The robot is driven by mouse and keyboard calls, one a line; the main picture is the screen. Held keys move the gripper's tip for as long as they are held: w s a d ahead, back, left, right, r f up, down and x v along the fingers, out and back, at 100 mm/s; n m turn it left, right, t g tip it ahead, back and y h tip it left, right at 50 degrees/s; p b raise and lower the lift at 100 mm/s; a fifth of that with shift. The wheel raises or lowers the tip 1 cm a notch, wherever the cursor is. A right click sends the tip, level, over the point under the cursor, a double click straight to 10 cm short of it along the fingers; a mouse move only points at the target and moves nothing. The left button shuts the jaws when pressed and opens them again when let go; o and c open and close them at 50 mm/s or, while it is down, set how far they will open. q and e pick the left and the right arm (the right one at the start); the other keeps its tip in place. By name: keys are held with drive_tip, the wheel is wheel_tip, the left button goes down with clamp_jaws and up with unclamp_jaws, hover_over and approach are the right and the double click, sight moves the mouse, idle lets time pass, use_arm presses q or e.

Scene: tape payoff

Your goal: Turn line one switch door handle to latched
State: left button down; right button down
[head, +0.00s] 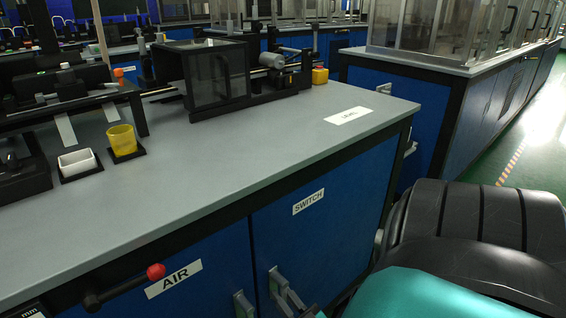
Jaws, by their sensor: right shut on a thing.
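The line one switch door (322,222) is a blue panel under the grey bench top, with a white SWITCH label (308,201). Its metal handle (280,284) is low on the door's left side, near the bottom edge of the head view. My right gripper (298,303) is at this handle and shut on it, mostly cut off by the picture edge. My right arm comes in from the lower right. How far the handle is turned cannot be told. My left gripper is not in view.
The AIR door has a second metal handle (243,304) close to the left. A red-knobbed lever (155,272) sticks out at the bench front. Green floor is at right.

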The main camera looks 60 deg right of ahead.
idle(0.3)
drive_tip(key=c, duration=1.1)
unclamp_jaws()
